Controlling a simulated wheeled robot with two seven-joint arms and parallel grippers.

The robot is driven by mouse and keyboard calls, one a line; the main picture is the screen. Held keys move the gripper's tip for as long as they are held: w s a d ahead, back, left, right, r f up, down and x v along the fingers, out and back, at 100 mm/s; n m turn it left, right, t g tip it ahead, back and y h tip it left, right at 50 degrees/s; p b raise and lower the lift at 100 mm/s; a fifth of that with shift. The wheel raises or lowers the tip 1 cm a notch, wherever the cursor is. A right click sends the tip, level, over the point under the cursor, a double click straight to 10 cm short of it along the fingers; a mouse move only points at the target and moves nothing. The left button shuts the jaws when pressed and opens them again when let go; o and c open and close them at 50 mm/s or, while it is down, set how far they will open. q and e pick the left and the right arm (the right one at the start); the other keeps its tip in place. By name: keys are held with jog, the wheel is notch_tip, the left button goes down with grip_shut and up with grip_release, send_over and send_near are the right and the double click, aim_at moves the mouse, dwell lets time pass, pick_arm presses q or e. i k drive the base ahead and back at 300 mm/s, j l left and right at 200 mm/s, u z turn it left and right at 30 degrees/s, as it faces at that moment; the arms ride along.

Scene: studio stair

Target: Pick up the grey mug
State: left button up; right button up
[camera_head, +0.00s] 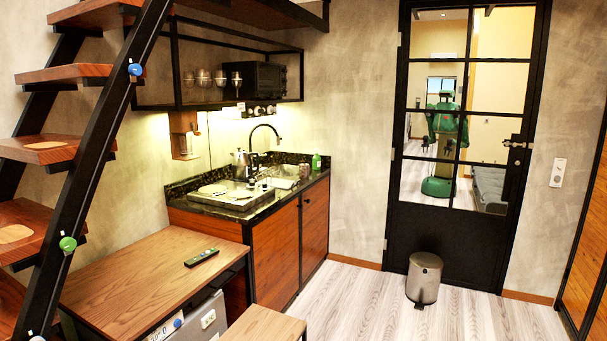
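I cannot make out a mug that is clearly grey. A small greyish-brown cup or jar (305,171) stands at the right end of the dark kitchen counter (246,212), near the sink; it is too small to tell which. Several small pale cup-like shapes (262,110) show under the black wall shelf. Several glasses or cups (204,78) stand on that shelf, left of a black microwave (268,79). Neither of my grippers is in view.
A wooden table (150,283) with a remote (202,257) stands before the counter. A metal kettle (241,163) and a green bottle (316,162) are on the counter. Stairs (85,150) block the left. A bin (424,278) stands by the black door (465,240); the middle floor is clear.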

aim_at(304, 168)
jog(key=z, duration=0.2)
jog(key=i+z, duration=0.15)
jog(key=i, duration=2.75)
jog(key=i+u, duration=0.1)
jog(key=i, duration=0.5)
jog(key=i+l, duration=0.15)
jog(key=i, duration=0.45)
jog(key=i+l+u, duration=0.15)
jog(key=i, duration=0.5)
